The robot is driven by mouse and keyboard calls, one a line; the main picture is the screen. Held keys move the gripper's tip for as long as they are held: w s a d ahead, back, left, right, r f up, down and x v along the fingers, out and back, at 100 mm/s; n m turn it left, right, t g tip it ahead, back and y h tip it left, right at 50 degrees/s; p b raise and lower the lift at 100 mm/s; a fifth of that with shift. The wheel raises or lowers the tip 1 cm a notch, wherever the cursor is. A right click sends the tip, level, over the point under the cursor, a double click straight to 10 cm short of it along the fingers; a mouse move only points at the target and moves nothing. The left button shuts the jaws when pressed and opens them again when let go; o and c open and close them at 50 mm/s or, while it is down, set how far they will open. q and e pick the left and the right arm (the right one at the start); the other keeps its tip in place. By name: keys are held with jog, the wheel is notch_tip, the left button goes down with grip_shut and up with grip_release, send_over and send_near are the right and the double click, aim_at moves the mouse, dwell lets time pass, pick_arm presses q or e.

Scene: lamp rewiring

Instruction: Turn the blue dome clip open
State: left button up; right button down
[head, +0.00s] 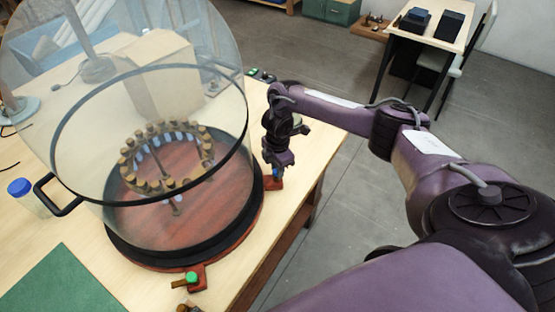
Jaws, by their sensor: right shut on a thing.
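The blue dome clip (275,173) sits on a reddish wooden block at the right edge of the dome's base. My right gripper (276,168) points down over it and is shut on it; the fingers hide most of the clip. The clear glass dome (95,160) has a black band and a black side handle. It stands on a round reddish base (185,262) with a dark rim. A green clip (191,278) is at the front of this base. My left gripper is not in view.
Inside the dome is a ring of several brass-coloured pieces (130,170). A blue-lidded jar (25,192) and a green mat (60,285) lie left and front. A cardboard box shows behind the glass. The table's right edge (300,205) is close to my gripper.

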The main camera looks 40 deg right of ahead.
dwell(0.3)
jog(key=shift+w+r, duration=0.1)
jog(key=c, duration=1.2)
grip_release()
jog(key=shift+c, duration=0.2)
jog(key=shift+r, duration=0.3)
notch_tip(320, 180, up, 6)
jog(key=shift+r+p, duration=0.4)
jog(key=shift+r, duration=0.2)
